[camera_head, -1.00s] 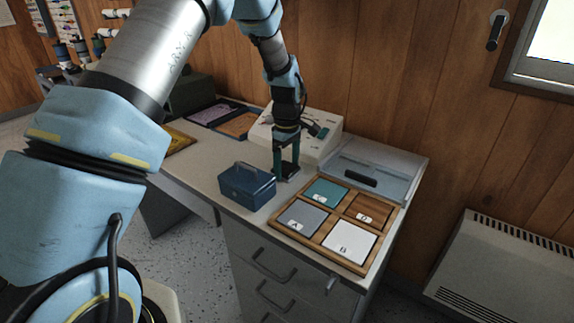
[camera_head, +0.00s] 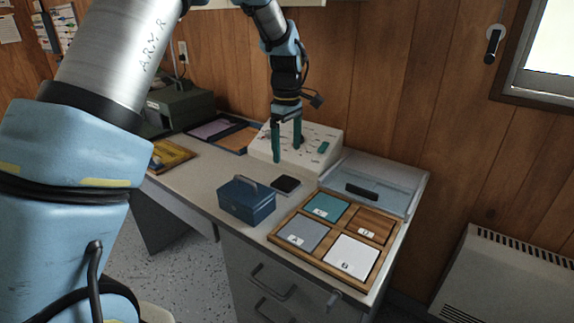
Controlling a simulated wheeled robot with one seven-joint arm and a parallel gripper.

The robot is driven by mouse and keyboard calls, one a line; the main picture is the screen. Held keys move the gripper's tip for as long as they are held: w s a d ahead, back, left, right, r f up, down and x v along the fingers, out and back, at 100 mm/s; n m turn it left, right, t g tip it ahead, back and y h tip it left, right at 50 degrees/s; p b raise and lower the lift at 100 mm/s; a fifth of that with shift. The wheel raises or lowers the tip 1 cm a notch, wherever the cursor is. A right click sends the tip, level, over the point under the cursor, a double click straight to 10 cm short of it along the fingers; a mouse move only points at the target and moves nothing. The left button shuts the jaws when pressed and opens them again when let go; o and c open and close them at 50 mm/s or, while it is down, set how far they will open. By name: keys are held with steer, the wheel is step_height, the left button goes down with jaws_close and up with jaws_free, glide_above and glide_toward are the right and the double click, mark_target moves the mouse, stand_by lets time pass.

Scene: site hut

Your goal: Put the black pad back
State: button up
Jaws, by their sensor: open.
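The black pad (camera_head: 286,184) lies flat on the desk, on or over a thin grey square piece (camera_head: 281,193), between the blue box and the grey console. My gripper (camera_head: 287,153) is above and behind the pad, its two green fingers apart with nothing between them. The wooden tray (camera_head: 320,262) at the front right has separate compartments. They show a teal pad (camera_head: 327,207), a grey pad (camera_head: 303,233), a white pad (camera_head: 351,257) and bare wood in the back right compartment (camera_head: 370,224).
A blue box with a handle (camera_head: 246,202) stands left of the tray. A clear bin with a black handle (camera_head: 370,182) stands behind the tray. A dark tray with purple and orange panels (camera_head: 238,139) lies farther left.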

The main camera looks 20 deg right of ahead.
steer(key=shift+r, duration=0.8)
steer(key=a+m, duration=0.3)
steer(key=a, duration=2)
steer(key=s+a+f+m+t, duration=0.1)
steer(key=s+a+m, duration=0.3)
steer(key=s+a, duration=0.6)
steer(key=a, duration=0.4)
steer(key=shift+s+t, duration=0.25)
steer(key=shift+t, duration=0.05)
step_height(320, 180, up, 5)
steer(key=p, duration=0.4)
steer(key=shift+f+p, duration=0.2)
steer(key=shift+p, duration=0.1)
